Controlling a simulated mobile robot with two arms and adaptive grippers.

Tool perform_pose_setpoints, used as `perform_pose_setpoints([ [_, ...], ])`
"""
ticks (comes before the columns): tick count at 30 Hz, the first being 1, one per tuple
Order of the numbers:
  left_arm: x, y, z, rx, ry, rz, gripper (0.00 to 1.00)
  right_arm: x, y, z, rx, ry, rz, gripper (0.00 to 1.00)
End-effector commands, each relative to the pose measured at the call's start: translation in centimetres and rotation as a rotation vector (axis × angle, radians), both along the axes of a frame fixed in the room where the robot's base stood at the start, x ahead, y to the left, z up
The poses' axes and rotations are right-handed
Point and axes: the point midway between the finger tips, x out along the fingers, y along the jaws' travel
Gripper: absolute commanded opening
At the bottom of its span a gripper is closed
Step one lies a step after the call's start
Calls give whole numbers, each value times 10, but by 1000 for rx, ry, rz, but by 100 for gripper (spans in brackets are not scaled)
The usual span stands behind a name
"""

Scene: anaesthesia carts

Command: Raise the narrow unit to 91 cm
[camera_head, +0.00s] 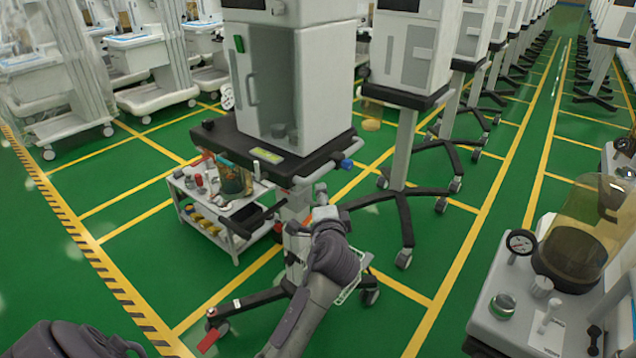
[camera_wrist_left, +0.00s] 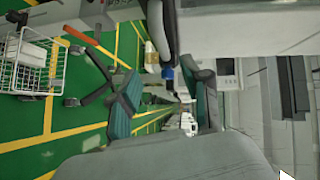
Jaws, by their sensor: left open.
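The narrow unit in front of me is a tall white cabinet (camera_head: 290,75) on a dark top plate (camera_head: 225,140), carried by a pale column on a dark wheeled base. A dark lever with a blue end (camera_head: 346,163) sticks out at the plate's right edge. Nothing shows between the fingers. My right gripper does not show.
A low white trolley (camera_head: 235,243) with bottles stands left of the column. A wire basket (camera_head: 355,284) is on the unit's lower right side. A similar unit (camera_head: 412,50) stands behind right. A counter with an amber canister (camera_head: 585,235) is at right. Green floor is open at left.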

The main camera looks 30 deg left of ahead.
Motion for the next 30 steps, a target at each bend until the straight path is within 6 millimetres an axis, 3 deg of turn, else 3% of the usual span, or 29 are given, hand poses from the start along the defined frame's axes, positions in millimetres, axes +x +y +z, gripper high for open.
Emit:
perform_pose_setpoints([
  [7,7,0,3,35,24,39,48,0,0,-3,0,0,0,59],
  [21,78,59,-10,33,24,38,48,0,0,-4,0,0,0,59],
  [30,102,80,-16,31,23,37,48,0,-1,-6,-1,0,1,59],
])
